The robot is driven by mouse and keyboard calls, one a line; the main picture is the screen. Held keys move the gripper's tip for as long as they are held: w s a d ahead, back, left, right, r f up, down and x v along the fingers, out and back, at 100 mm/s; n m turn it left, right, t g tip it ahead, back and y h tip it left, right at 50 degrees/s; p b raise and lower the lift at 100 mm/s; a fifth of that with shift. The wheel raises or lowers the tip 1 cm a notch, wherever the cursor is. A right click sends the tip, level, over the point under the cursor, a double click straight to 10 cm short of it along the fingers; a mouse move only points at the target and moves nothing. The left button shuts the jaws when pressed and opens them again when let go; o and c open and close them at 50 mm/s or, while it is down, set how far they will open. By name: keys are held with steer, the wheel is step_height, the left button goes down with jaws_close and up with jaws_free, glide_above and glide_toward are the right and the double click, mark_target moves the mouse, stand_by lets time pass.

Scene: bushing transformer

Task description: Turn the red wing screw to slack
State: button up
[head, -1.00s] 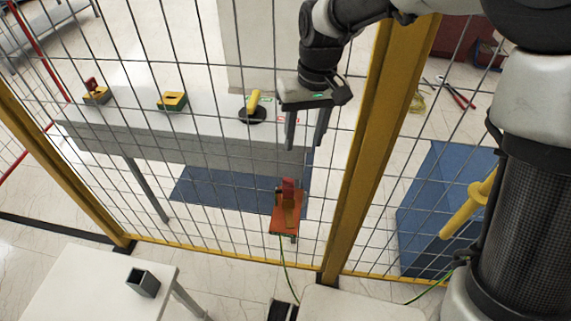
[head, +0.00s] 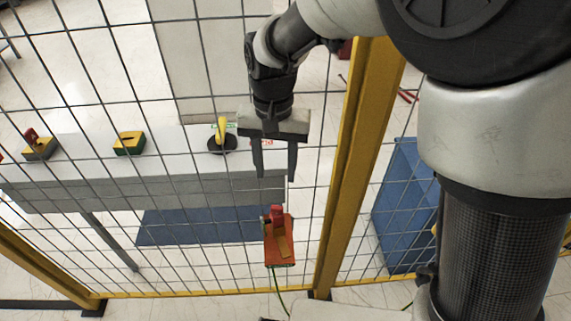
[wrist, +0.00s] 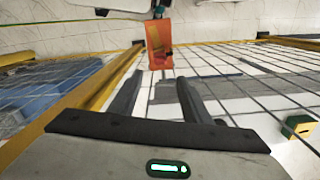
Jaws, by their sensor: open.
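The red wing screw (head: 277,212) stands at the top of an orange clamp block (head: 279,248) on the wire fence, with a green cable hanging below it.
The wire mesh fence with its yellow post (head: 352,165) stands close by my gripper. Behind it, a grey table (head: 80,148) carries a block with a red part (head: 38,147), a yellow-green block (head: 129,143) and a yellow handle on a black disc (head: 222,143).

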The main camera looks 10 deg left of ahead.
mark_target(277, 207)
step_height(277, 207, down, 12)
steer(key=shift+f+b, duration=0.2)
steer(key=shift+b, duration=0.3)
